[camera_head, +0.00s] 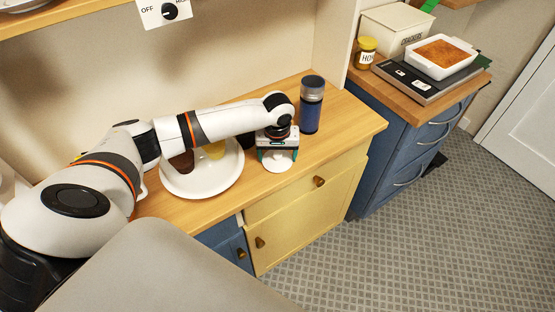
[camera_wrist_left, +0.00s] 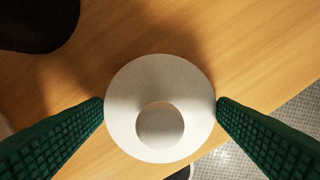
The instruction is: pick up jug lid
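The jug lid appears to be the white round disc with a knob (camera_head: 280,163), on the wooden counter close to its front edge. In the left wrist view the lid (camera_wrist_left: 160,80) fills the middle, with its round knob toward the viewer. My left gripper (camera_head: 278,153) is directly above it, pointing down. Its green ribbed fingers (camera_wrist_left: 160,104) are spread wide, one on each side of the lid, with their tips very near its rim. Whether they touch it is hard to tell. My right gripper is not in view.
A white plate (camera_head: 222,183) with brown and yellow items lies left of the lid, partly under my arm. A blue jar with a grey lid (camera_head: 311,105) stands close behind right. The wooden counter (camera_head: 345,125) is clear to the right; drawers lie below its front edge.

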